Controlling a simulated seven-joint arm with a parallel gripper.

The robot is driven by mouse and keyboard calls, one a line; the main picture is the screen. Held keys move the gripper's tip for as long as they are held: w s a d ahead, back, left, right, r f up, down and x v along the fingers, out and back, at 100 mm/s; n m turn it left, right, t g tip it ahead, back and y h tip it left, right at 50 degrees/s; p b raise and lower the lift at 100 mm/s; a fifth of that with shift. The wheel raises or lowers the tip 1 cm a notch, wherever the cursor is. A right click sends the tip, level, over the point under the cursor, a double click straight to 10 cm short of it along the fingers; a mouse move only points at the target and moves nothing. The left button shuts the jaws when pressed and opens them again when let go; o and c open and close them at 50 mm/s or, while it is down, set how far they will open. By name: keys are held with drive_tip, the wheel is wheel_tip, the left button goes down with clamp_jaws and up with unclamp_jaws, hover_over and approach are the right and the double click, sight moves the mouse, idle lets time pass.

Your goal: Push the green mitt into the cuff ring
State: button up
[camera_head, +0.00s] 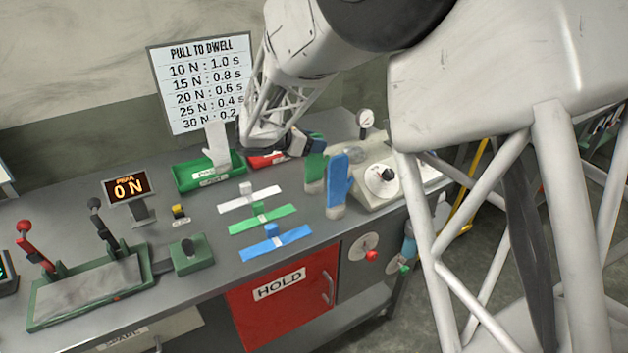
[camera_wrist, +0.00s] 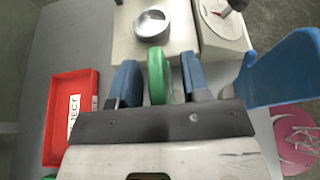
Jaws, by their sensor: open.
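The green mitt (camera_head: 315,168) stands upright on the bench beside the beige machine. In the wrist view, the green mitt (camera_wrist: 158,72) lies between the two blue fingers of my gripper (camera_wrist: 160,85). The fingers stand apart, with a narrow gap showing on each side of the mitt. In the head view my gripper (camera_head: 299,142) is at the mitt's upper left, partly hidden. A round metal ring (camera_wrist: 153,24), which looks like the cuff ring, sits on the beige machine beyond the mitt. I cannot make it out clearly in the head view.
A blue mitt (camera_head: 338,182) stands close to the right of the green one. The beige machine (camera_head: 375,200) carries a dial. A red reject tray (camera_wrist: 58,135) is on the left, and a green tray (camera_head: 183,184) holds a white mitt (camera_head: 216,146). Coloured crosses lie in front.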

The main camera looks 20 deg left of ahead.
idle(0.3)
clamp_jaws()
drive_tip(key=shift+r, duration=0.1)
drive_tip(key=shift+r, duration=4.9)
drive_tip(key=w+d+r, duration=0.4)
drive_tip(key=w+d, duration=0.5)
drive_tip(key=w, duration=0.4)
drive_tip(key=shift+d+r, duration=0.15)
drive_tip(key=shift+d, duration=0.15)
